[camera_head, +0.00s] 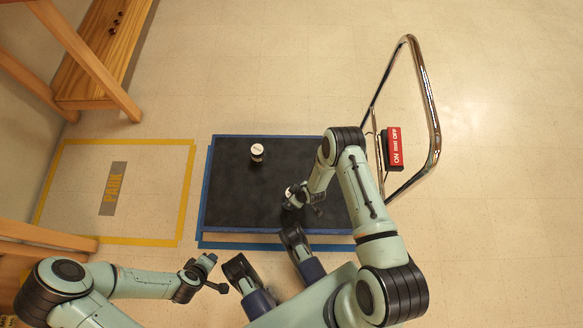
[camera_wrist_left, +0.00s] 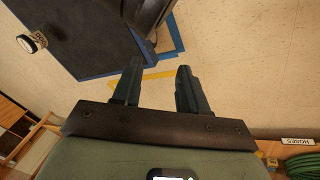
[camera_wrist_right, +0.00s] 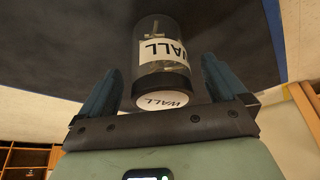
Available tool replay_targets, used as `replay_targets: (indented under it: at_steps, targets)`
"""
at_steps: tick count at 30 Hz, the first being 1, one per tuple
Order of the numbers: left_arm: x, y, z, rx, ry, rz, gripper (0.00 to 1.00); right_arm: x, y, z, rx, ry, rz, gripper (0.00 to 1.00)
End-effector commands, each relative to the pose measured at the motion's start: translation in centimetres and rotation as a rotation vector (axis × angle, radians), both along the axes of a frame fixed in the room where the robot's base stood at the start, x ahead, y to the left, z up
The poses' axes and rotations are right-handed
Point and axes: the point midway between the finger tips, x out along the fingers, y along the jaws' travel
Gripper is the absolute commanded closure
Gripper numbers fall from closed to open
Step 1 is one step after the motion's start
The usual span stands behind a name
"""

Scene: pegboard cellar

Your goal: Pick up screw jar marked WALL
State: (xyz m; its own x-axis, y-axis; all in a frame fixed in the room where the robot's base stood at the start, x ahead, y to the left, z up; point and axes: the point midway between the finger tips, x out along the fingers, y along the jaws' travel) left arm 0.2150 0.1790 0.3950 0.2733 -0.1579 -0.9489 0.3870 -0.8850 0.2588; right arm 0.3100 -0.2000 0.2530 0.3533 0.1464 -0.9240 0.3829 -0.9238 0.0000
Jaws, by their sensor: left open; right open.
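The screw jar marked WALL (camera_wrist_right: 165,48) is a clear cylinder with a white label, small contents and a white lid also reading WALL. In the right wrist view it stands between the two fingers of my right gripper (camera_wrist_right: 159,78), which is open, with a finger on either side. In the head view my right gripper (camera_head: 298,199) is low over the dark cart deck (camera_head: 232,205) and mostly hides this jar. My left gripper (camera_head: 214,274) is open and empty, left of and nearer than the deck; its fingers also show in the left wrist view (camera_wrist_left: 157,80).
A second white-lidded jar (camera_head: 257,153) stands on the deck, further back and left. The cart has a chrome handle (camera_head: 431,100) with a red sign (camera_head: 394,148) at right. A yellow-taped PARK square (camera_head: 150,195) and a wooden bench (camera_head: 107,50) are at left.

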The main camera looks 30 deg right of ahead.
Motion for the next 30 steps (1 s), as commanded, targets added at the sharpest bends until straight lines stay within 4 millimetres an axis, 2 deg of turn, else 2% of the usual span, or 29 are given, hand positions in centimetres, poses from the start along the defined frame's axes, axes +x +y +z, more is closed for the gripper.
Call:
replay_targets:
  at_steps: [1,6,14,15,17,21,22,30]
  targets:
    - [-1.0,0.1,-1.2,-0.003,0.032,0.001,0.57,0.3,0.2,-1.1,0.0,-0.001,0.0,0.01]
    - [-2.7,0.3,-2.5,-0.006,0.088,0.003,0.57,1.0,0.4,-2.5,0.001,0.001,-0.001,0.01]
    - [-3.0,0.3,-2.6,-0.007,0.1,0.004,0.57,1.1,0.4,-2.6,0.001,-0.001,-0.001,0.01]
    - [-3.0,0.3,-2.6,-0.007,0.1,0.004,0.57,1.1,0.4,-2.6,0.001,-0.001,-0.001,0.05]
    - [-3.0,0.3,-2.6,-0.007,0.1,0.004,0.57,1.1,0.4,-2.6,0.001,-0.001,-0.001,0.24]
    - [-3.0,0.3,-2.6,-0.007,0.099,0.004,0.57,1.1,0.4,-2.6,0.0,-0.001,-0.001,0.7]
    - [-3.0,0.3,-2.6,-0.007,0.099,0.004,0.57,1.2,0.4,-2.6,0.001,-0.003,-0.001,0.72]
    - [-2.9,0.3,-2.5,-0.007,0.095,0.003,0.57,1.2,0.4,-2.4,0.001,-0.003,-0.001,0.72]
